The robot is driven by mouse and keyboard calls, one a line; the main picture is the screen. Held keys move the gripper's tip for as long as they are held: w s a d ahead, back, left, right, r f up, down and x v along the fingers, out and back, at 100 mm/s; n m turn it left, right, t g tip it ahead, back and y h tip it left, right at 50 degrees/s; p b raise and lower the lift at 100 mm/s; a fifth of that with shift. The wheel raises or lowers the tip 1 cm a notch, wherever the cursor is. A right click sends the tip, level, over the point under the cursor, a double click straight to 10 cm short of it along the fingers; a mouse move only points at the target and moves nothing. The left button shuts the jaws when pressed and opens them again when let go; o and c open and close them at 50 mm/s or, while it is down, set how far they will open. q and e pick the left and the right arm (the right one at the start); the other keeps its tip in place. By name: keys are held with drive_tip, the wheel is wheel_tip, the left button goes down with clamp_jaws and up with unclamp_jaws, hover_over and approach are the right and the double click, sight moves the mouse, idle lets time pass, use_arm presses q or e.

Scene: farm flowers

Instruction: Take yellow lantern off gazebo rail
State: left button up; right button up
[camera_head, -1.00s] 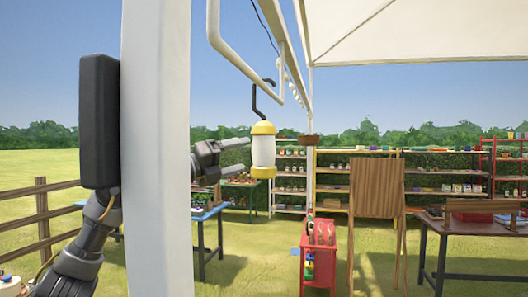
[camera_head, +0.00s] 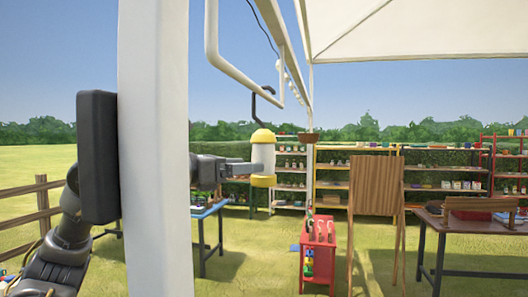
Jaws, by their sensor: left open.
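The yellow lantern (camera_head: 263,158) has a yellow cap, a yellow base and a pale body. It hangs upright from a dark hook (camera_head: 256,104) under the white gazebo rail (camera_head: 238,62). My left gripper (camera_head: 256,168) reaches in from the left, behind the white post, and is level with the lantern's body. Its fingers are open and their tips are at the lantern's left side. I cannot tell whether they touch it, as the fingers overlap in this view. My right gripper is not in view.
A thick white post (camera_head: 153,150) stands in front of my left arm. A red cart (camera_head: 318,255) and a wooden board on legs (camera_head: 375,183) stand beyond. Shelves line the back hedge. A dark table (camera_head: 470,226) is at right. Open air surrounds the lantern's right side.

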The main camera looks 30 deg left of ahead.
sight(253, 161)
use_arm(q)
drive_tip(key=w+p, duration=0.1)
drive_tip(key=w+d+r+p, duration=0.1)
drive_tip(key=shift+d+r+p, duration=0.15)
drive_tip(key=shift+d+p, duration=0.15)
drive_tip(key=p+x, duration=0.1)
drive_tip(key=x, duration=0.1)
drive_tip(key=shift+w+d, duration=0.2)
drive_tip(key=shift+w, duration=0.1)
drive_tip(key=shift+w+d+f, duration=0.2)
drive_tip(key=shift+w+f, duration=0.05)
drive_tip(key=shift+w, duration=0.05)
drive_tip(key=shift+s+a, duration=0.1)
drive_tip(key=shift+s, duration=0.1)
drive_tip(key=shift+c, duration=1.4)
drive_tip(key=c, duration=0.9)
